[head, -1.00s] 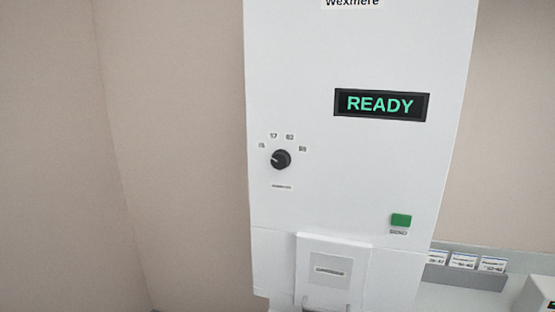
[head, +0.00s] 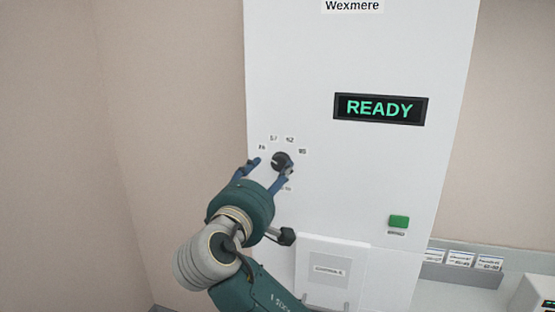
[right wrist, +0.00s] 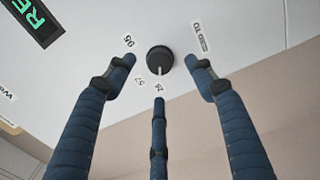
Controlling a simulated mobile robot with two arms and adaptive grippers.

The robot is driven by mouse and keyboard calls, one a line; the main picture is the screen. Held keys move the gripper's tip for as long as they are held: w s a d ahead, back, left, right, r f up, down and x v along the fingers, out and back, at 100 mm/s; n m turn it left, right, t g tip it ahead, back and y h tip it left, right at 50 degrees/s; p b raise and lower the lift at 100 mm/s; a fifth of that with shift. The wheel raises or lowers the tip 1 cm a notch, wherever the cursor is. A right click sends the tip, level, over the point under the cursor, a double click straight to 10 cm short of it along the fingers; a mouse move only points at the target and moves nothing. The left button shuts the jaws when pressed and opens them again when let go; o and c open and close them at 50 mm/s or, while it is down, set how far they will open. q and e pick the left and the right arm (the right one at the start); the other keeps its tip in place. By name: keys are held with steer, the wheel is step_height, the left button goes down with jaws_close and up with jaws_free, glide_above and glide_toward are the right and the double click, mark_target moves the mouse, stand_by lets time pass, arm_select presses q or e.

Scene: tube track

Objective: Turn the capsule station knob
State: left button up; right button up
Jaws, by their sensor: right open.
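The capsule station (head: 400,50) is a tall white cabinet with a lit READY display (head: 380,108). Its round black knob (head: 281,158) is on the left of the front, under an arc of small number labels. In the right wrist view the knob (right wrist: 159,59) shows a white pointer line toward the label above the middle finger. My right gripper (head: 271,168) is open, its blue fingers spread around the knob; gaps show between fingertips and knob in the wrist view. I cannot tell how deep the fingertips reach. My left gripper is out of view.
A green button (head: 399,221) is at the lower right of the station front. A hatch panel (head: 330,270) is at the bottom, right of my arm. A grey rack with labels (head: 462,268) is behind to the right. The wall left of the station is bare.

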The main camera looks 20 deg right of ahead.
mark_target(278, 165)
steer(key=p+x, duration=0.1)
steer(key=x, duration=0.3)
steer(key=shift+w+d+r+p, duration=0.1)
steer(key=shift+d+r+p, duration=0.1)
steer(key=shift+p, duration=0.15)
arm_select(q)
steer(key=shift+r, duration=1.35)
arm_select(e)
steer(key=shift+w+d+f, duration=0.25)
steer(key=shift+w, duration=0.3)
steer(key=c, duration=1.1)
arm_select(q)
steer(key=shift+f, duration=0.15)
